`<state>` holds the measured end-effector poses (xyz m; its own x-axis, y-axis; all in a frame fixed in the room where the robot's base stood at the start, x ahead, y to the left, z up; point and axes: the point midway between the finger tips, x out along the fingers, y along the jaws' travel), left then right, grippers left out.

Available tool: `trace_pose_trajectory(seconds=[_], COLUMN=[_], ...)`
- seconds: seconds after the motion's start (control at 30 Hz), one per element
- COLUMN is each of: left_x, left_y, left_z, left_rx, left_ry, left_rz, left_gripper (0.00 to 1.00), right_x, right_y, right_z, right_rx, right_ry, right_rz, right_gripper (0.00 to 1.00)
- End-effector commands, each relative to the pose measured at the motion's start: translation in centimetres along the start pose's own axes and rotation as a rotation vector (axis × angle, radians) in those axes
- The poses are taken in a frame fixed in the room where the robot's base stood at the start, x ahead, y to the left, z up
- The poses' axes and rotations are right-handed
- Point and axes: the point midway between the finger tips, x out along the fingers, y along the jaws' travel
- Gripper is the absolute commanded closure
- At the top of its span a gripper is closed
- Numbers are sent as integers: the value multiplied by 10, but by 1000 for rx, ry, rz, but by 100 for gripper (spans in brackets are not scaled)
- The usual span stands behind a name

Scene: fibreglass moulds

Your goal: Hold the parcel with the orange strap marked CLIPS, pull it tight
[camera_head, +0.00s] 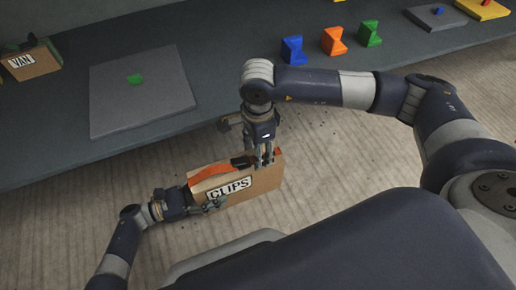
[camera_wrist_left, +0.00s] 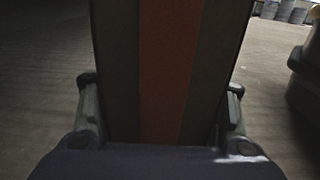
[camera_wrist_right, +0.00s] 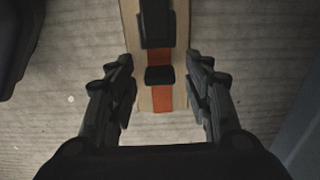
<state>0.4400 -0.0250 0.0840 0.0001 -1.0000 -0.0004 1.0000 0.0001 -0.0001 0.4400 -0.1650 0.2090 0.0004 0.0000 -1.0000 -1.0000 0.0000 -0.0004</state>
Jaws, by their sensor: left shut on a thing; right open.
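The parcel marked CLIPS (camera_head: 262,184) is a brown box in the air in front of the table's edge, with an orange strap (camera_head: 209,172) along its top. My left gripper (camera_head: 203,195) is shut on the parcel's left end; in the left wrist view the parcel (camera_wrist_left: 114,60) stands between the fingers with the strap (camera_wrist_left: 168,70) down its middle. My right gripper (camera_head: 262,160) is above the parcel's right part, pointing down. In the right wrist view its open fingers (camera_wrist_right: 160,92) lie either side of the parcel, strap and a black buckle-like piece (camera_wrist_right: 159,75).
The dark table (camera_head: 60,110) runs behind. On it are a brown box marked VAN (camera_head: 34,65), a grey plate (camera_head: 150,100) with a green piece (camera_head: 135,79), and blue (camera_head: 292,50), orange (camera_head: 334,41) and green (camera_head: 370,33) blocks. Bare floor (camera_head: 330,160) lies in front.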

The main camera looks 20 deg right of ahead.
Motion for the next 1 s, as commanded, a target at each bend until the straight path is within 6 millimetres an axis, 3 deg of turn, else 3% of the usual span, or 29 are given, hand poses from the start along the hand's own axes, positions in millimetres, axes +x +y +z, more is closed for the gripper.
trace_pose_trajectory(seconds=[0.03,0.23,0.43,0.67,0.93,0.97,1.0], left_x=[0,0,0,0,-1,-1,-1], left_y=[0,0,0,0,0,0,0], left_z=[0,0,0,0,0,0,0], left_rx=[0,0,0,0,0,-1,-1], left_ry=[0,0,0,-1,-1,-1,0], left_rz=[0,-1,-1,-1,0,0,0], left_gripper=[85,85,85,85,85,85,85], right_x=[0,0,0,0,0,0,0], right_y=[0,0,0,0,0,0,0], right_z=[0,0,-4,-30,-31,-31,-31], right_rx=[0,0,2,4,1,1,2], right_ry=[0,0,1,2,3,3,3], right_rz=[0,0,1,2,2,2,2], right_gripper=[56,100,100,100,100,70,61])
